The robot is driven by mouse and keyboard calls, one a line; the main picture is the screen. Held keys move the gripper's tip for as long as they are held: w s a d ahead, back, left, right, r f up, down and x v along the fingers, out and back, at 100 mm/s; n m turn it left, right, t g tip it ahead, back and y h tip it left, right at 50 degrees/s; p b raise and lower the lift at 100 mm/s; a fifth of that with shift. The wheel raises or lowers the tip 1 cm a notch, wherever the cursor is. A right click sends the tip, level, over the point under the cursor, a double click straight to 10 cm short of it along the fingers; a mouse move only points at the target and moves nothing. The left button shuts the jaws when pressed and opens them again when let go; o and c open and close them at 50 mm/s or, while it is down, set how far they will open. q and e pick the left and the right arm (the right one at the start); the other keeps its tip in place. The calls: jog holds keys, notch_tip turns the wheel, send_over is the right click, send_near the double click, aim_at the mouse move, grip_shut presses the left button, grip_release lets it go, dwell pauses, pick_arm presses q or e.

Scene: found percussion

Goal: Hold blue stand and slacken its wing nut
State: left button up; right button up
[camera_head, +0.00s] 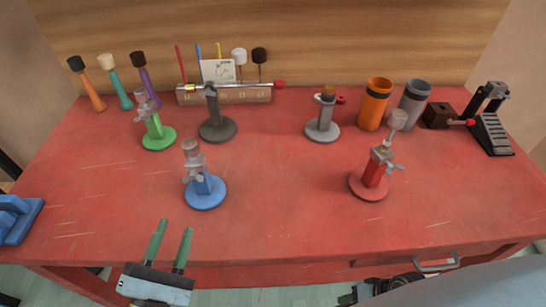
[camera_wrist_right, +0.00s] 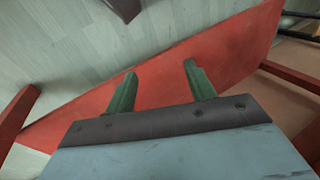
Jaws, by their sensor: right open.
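The blue stand (camera_head: 206,195) stands upright on the red table, left of centre, with a round base and short post. A grey clamp head tops it, and its grey wing nut (camera_head: 196,175) shows at the front of the post. My left gripper (camera_head: 175,226) is open and empty at the table's front edge, below and left of the blue stand, not touching it. My right gripper (camera_wrist_right: 156,70) is open in the right wrist view, with nothing between its green fingers and a red surface beyond them. I cannot make out its fingers in the head view.
A green stand (camera_head: 159,138), dark stand (camera_head: 217,130), grey stand (camera_head: 323,132) and red stand (camera_head: 370,187) share the red table (camera_head: 285,215). Orange (camera_head: 374,106) and grey (camera_head: 412,106) cups stand at the back right. The front middle is clear.

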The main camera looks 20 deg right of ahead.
jog(key=s+a+r+n+g+y, duration=0.25)
jog(key=s+r+g, duration=0.2)
jog(key=r, duration=0.55)
jog(key=s+a+r+n+g+y, duration=0.2)
jog(key=s+r+n+g, duration=0.15)
jog(key=s+r, duration=0.45)
jog(key=s+a+r+n+g+y, duration=0.2)
jog(key=s+r+n+g+y, duration=0.15)
jog(key=r, duration=0.85)
jog(key=m+t+y, duration=0.2)
jog(key=m+t, duration=0.9)
jog(key=m, duration=1.2)
send_near(206, 171)
jog(key=s+d+r, duration=0.2)
jog(key=s, duration=0.6)
jog(key=w+a+m+t+h, duration=0.1)
jog(key=w+a+m, duration=0.15)
jog(key=w, duration=0.45)
jog(key=x, duration=0.6)
jog(key=f+x, duration=0.1)
jog(key=x, duration=0.5)
jog(key=shift+d+f, duration=0.1)
jog(key=shift+c, duration=0.4)
grip_shut()
